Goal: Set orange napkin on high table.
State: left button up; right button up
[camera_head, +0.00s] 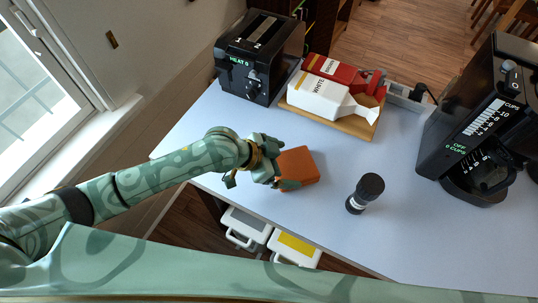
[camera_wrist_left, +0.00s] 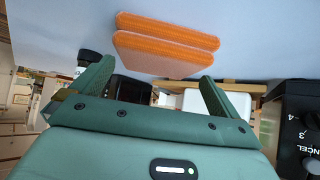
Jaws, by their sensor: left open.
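The orange napkin (camera_head: 299,167) is a folded, layered square lying on the pale high table (camera_head: 328,228), near its left edge. In the left wrist view the napkin (camera_wrist_left: 165,50) lies flat against the table surface, just ahead of the fingertips. My left gripper (camera_head: 279,166) is open at the napkin's left side, and one finger overlaps its near left corner in the head view. The left wrist view shows both fingers of the gripper (camera_wrist_left: 156,71) spread apart with nothing gripped; whether they touch the napkin is unclear. My right gripper is out of view.
A black toaster (camera_head: 260,55) stands at the back left. A wooden board (camera_head: 356,128) holds a white carton (camera_head: 318,95) and a red carton (camera_head: 335,70). A dark-capped shaker (camera_head: 365,193) stands right of the napkin. A coffee maker (camera_head: 470,120) is far right. The front table is clear.

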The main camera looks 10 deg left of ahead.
pick_arm(q)
jog(key=p+v, duration=0.1)
jog(key=v, duration=0.7)
jog(key=shift+s, duration=0.1)
